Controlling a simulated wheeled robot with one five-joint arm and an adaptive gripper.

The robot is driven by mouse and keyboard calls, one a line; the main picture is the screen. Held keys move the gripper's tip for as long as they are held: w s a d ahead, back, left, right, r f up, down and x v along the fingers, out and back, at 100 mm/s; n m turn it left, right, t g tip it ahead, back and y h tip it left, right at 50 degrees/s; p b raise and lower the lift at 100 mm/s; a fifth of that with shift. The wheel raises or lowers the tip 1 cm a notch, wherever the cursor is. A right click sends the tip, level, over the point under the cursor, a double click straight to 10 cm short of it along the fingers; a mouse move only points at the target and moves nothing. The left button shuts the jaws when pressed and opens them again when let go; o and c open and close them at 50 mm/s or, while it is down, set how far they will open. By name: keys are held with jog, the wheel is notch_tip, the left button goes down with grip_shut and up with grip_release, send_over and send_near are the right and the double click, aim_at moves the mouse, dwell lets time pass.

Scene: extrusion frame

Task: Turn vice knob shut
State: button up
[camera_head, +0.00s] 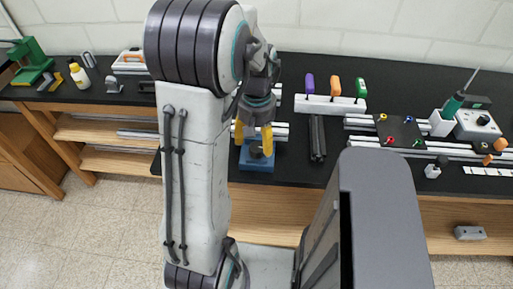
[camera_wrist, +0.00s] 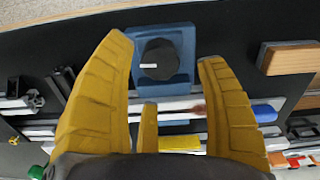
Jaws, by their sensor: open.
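A blue vice (camera_head: 256,162) stands at the front edge of the black bench. Its round black knob (camera_wrist: 159,60) with a white mark shows in the wrist view, on the blue body (camera_wrist: 178,38). My gripper (camera_head: 252,136) has yellow fingers and is above the vice in the head view. In the wrist view my gripper (camera_wrist: 166,55) is open, with one finger on each side of the knob and visible gaps between. The fingers hold nothing. I cannot tell how far above the knob the tips are.
A white rack with coloured-handled tools (camera_head: 330,103) stands behind and right. Dark bars (camera_head: 317,138) lie right of the vice. A dark plate with coloured knobs (camera_head: 401,132) and a soldering station (camera_head: 478,124) are further right. A wooden block (camera_wrist: 289,58) shows in the wrist view.

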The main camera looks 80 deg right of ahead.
aim_at(257, 147)
jog(key=shift+f, duration=2.2)
jog(key=c, duration=1.2)
jog(key=shift+a+m+b, duration=0.1)
jog(key=shift+m+b, duration=0.4)
jog(key=shift+m, duration=0.7)
jog(key=o, duration=1.2)
jog(key=shift+r, duration=0.15)
